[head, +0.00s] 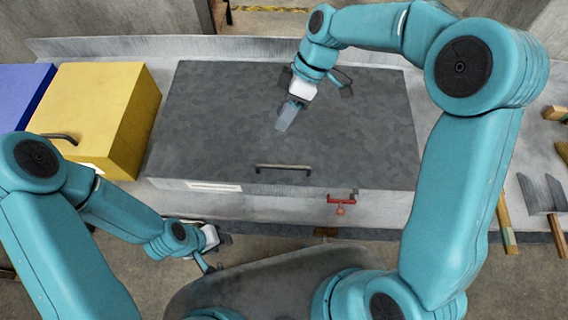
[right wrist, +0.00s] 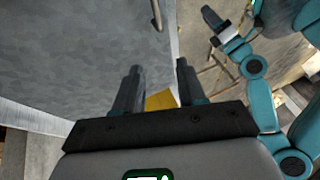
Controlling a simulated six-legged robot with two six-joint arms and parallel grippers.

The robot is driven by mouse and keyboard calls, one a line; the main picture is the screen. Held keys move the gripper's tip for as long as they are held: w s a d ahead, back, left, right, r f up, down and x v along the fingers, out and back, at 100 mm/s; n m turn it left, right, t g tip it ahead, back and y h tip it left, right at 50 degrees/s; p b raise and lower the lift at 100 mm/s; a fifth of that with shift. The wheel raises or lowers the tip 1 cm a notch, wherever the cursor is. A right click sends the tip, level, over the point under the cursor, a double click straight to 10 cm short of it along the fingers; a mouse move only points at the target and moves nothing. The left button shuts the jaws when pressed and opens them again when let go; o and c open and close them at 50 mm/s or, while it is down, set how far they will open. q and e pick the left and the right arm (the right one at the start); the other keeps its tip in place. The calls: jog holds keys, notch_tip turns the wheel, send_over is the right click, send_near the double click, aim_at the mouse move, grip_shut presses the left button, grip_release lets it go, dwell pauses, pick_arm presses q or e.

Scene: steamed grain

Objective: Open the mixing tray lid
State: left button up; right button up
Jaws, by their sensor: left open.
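The mixing tray lid (head: 230,115) is a large dark grey flat panel in the middle of the bench, lying closed in the head view. Its bar handle (head: 283,167) is near the front edge and also shows in the right wrist view (right wrist: 157,14). My right gripper (head: 286,118) is over the lid, behind the handle; its two fingers stand apart with nothing between them in the right wrist view (right wrist: 158,85). My left gripper (head: 208,266) is open and empty, in front of the bench, lower left of the handle. Neither gripper touches the handle.
A yellow box (head: 105,105) with a handle and a blue box (head: 18,88) stand left of the tray. A red fitting (head: 340,203) juts from the tray's front, right of the handle. A metal-bladed tool (head: 540,192) lies at the right.

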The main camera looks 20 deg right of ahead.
aim_at(281, 165)
jog(key=shift+t, duration=0.4)
jog(key=s+f+b, duration=0.1)
jog(key=f+b, duration=0.1)
jog(key=f, duration=0.2)
jog(key=s+a+f+b, duration=0.1)
jog(key=s+f+b, duration=0.1)
jog(key=f+b, duration=0.1)
jog(key=s+f+b, duration=0.1)
jog(key=f+b, duration=0.1)
jog(key=f, duration=0.4)
jog(key=shift+s+a, duration=0.2)
jog(key=shift+s, duration=0.1)
jog(key=shift+f+b, duration=0.35)
jog(key=shift+b, duration=0.05)
